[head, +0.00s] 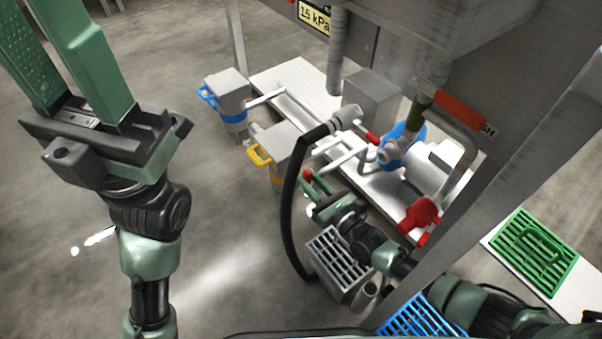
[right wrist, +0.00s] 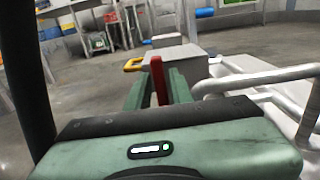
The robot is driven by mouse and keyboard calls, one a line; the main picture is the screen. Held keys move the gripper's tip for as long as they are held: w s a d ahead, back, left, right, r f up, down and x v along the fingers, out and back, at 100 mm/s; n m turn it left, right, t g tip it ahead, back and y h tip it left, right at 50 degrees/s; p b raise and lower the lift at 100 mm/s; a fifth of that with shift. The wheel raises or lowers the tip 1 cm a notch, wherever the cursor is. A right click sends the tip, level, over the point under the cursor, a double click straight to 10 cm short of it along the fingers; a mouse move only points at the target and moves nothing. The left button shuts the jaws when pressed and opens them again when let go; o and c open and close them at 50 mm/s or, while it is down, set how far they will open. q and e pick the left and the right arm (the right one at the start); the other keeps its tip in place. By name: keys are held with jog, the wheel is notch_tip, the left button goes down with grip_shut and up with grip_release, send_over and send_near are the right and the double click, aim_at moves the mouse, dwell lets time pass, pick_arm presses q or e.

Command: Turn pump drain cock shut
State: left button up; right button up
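A red lever (right wrist: 157,78), which looks like the drain cock's handle, stands upright between the green fingers of my right gripper (right wrist: 158,92) in the right wrist view. The fingers lie close against both its sides. In the head view the red lever (head: 308,174) shows at the tips of my right gripper (head: 316,186), in front of the white pump base. The cock's body is hidden. The blue and grey pump (head: 402,150) sits on the base to the right. My left gripper (head: 62,52) is raised at the upper left, open and empty.
A black hose (head: 291,195) curves down just left of my right gripper. Grey boxes with a blue handle (head: 207,96) and a yellow handle (head: 259,156) stand behind. A grey grated box (head: 338,262) is below. A red valve (head: 418,214) is at right. The left floor is clear.

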jog(key=shift+b+x, duration=0.55)
jog(key=shift+x, duration=1.45)
grip_shut()
jog(key=shift+f, duration=0.1)
